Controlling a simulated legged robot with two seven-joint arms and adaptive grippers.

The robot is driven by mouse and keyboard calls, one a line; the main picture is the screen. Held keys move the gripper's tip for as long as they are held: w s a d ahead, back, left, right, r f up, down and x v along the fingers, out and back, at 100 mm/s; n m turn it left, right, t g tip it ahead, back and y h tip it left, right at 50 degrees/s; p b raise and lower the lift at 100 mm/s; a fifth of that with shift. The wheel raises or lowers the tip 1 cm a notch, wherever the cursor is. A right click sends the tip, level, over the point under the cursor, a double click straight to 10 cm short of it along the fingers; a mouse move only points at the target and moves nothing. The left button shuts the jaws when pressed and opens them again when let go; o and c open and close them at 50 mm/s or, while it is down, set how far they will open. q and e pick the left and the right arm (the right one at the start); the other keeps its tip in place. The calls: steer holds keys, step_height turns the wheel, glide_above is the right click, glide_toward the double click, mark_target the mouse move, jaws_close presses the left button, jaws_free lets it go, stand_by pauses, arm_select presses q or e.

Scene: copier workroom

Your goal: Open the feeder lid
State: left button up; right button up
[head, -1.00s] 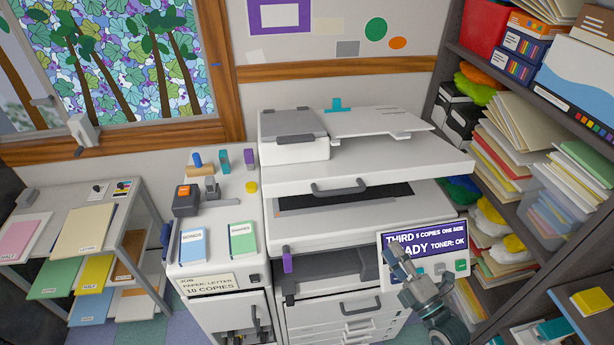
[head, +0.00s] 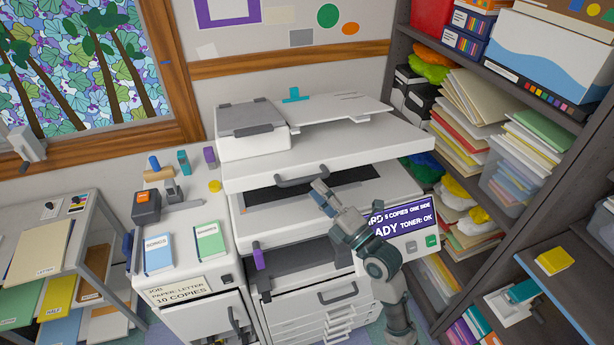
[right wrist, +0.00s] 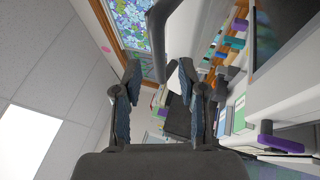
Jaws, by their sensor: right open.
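The copier's wide white lid (head: 350,158) is tilted up, with a gap over the dark glass (head: 350,186). A dark bar handle (head: 302,177) sits on its front edge. On top is the document feeder with a grey cover (head: 252,118), which looks closed, and a paper tray (head: 345,116). My right gripper (head: 322,197) is in front of the gap, just below and right of the handle, apart from it. In the right wrist view the fingers (right wrist: 160,88) are spread and empty, with a dark curved bar, seemingly the handle (right wrist: 156,45), beyond them. My left gripper is not in view.
The control panel (head: 400,228) is partly hidden behind my right arm. A purple latch (head: 258,259) stands at the copier's front left. A side counter (head: 195,280) with stapler and booklets is left. Full shelves (head: 500,65) bound the right.

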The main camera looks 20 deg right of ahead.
mark_target(304, 180)
steer(key=x, duration=0.4)
steer(key=shift+w+a+p, duration=0.15)
steer(key=shift+a+p, duration=0.2)
steer(key=shift+w+a+r, duration=0.15)
steer(key=shift+w+a, duration=0.15)
steer(key=shift+a, duration=0.1)
steer(key=shift+d, duration=0.25)
steer(key=shift+c, duration=0.2)
steer(key=shift+d, duration=0.2)
jaws_close()
